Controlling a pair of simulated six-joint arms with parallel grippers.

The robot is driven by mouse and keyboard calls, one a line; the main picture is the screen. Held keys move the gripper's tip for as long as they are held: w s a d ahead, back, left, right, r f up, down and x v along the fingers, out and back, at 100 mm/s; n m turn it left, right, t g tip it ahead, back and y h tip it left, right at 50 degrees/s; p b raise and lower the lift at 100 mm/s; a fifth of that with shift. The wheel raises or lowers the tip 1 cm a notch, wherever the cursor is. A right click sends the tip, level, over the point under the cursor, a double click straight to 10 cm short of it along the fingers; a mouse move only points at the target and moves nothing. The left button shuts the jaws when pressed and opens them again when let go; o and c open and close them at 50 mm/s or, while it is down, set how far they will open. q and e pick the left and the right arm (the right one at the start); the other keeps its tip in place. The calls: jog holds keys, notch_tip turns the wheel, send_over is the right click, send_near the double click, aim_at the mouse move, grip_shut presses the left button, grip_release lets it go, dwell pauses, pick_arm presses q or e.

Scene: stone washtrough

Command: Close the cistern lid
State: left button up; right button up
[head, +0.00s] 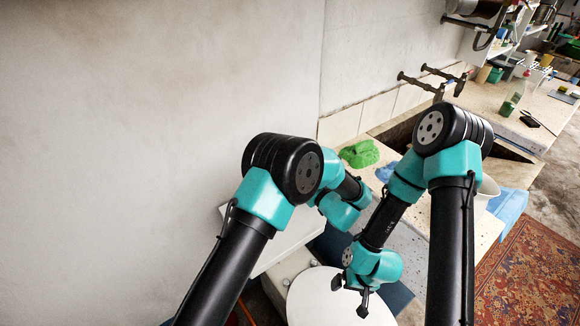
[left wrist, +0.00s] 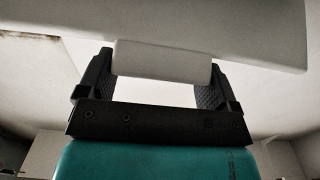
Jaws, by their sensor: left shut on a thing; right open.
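My left gripper (left wrist: 160,66) is shut on a pale block-shaped grip (left wrist: 163,60) that sits against the edge of a wide white slab (left wrist: 215,20), which looks like the cistern lid. One finger is on each side of the grip. In the head view the left gripper is hidden behind my left arm. A white flat surface (head: 284,238) shows by the wall behind that arm; I cannot tell if it is the lid or the cistern body. My right gripper (head: 349,295) is open and empty, pointing down over a round white disc (head: 325,302).
Dark taps (head: 430,82) stick out above. A light blue item (head: 509,205) is beside the trough. A patterned rug (head: 530,270) covers the floor at right.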

pick_arm(q)
notch_tip(320, 180, down, 6)
jog(key=s+d, duration=0.1)
jog(key=s, duration=0.1)
jog(key=shift+s+d+f, duration=0.2)
jog(key=shift+s+f, duration=0.15)
jog(key=shift+f, duration=0.35)
grip_shut()
jog(key=c, duration=0.5)
grip_release()
jog(key=shift+r, duration=0.15)
jog(key=shift+c, duration=0.2)
jog(key=o, duration=1.6)
jog(key=shift+r, duration=0.1)
